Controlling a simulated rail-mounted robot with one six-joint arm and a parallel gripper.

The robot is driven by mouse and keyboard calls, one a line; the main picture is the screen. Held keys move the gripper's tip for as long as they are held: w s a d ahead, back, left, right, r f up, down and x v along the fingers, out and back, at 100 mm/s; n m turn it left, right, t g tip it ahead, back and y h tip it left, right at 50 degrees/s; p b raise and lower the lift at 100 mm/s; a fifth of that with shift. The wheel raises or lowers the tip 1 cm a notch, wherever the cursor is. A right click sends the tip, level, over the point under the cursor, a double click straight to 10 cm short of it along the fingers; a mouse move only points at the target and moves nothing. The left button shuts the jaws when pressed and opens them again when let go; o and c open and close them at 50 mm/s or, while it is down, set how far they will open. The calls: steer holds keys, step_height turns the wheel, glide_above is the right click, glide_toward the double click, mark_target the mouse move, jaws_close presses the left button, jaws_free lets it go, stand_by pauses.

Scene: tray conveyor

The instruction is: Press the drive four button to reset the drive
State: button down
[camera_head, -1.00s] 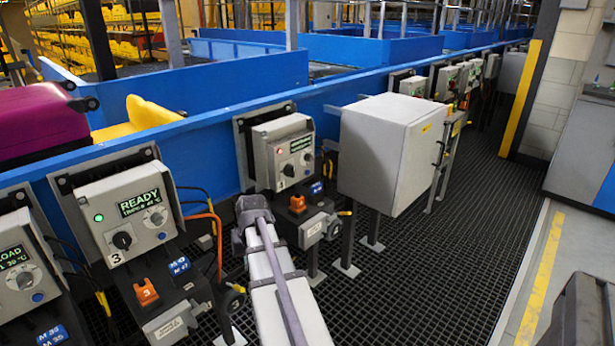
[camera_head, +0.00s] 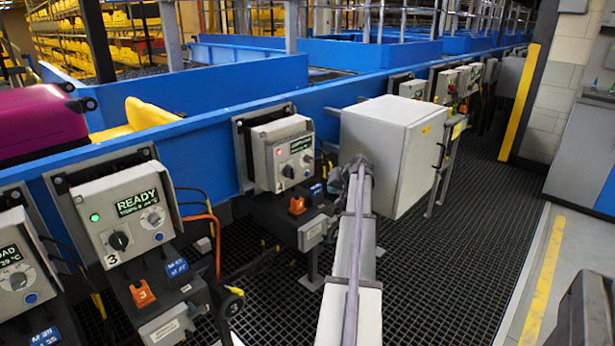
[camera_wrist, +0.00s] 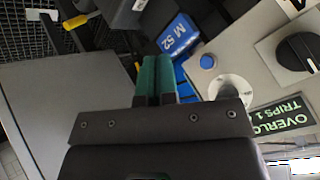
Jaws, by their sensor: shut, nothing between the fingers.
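The drive four box (camera_head: 283,155) is grey, with a lit red lamp, a display and a black knob, left of my gripper in the head view. In the wrist view its panel (camera_wrist: 255,45) is at the right, partly cut off. It shows a blue button (camera_wrist: 208,61), a pale dial, the black knob and a display reading "OVERLO… TRIPS 1". My gripper (camera_wrist: 157,75) is shut and empty, with green fingers left of the blue button and apart from it. In the head view my gripper's fingertips are hidden at the arm's end, in front of the grey cabinet.
A large grey cabinet (camera_head: 385,150) stands right of drive four, close to my wrist. The drive three box (camera_head: 125,215) with a READY display is at the left. An orange switch (camera_head: 297,205) sits below drive four. Dark grating floor (camera_head: 440,270) is free at the right.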

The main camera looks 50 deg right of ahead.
mark_target(315, 186)
steer(key=shift+r, duration=0.15)
steer(key=shift+w, duration=0.1)
steer(key=shift+w+d, duration=0.15)
steer(key=shift+w, duration=1.3)
steer(key=shift+w+d, duration=0.15)
steer(key=shift+w, duration=1.3)
steer(key=shift+w+d, duration=0.15)
steer(key=shift+w, duration=1.3)
steer(key=shift+w, duration=0.15)
steer(key=shift+w, duration=0.3)
steer(key=shift+w+d, duration=0.1)
steer(key=shift+w, duration=0.3)
steer(key=shift+s, duration=0.85)
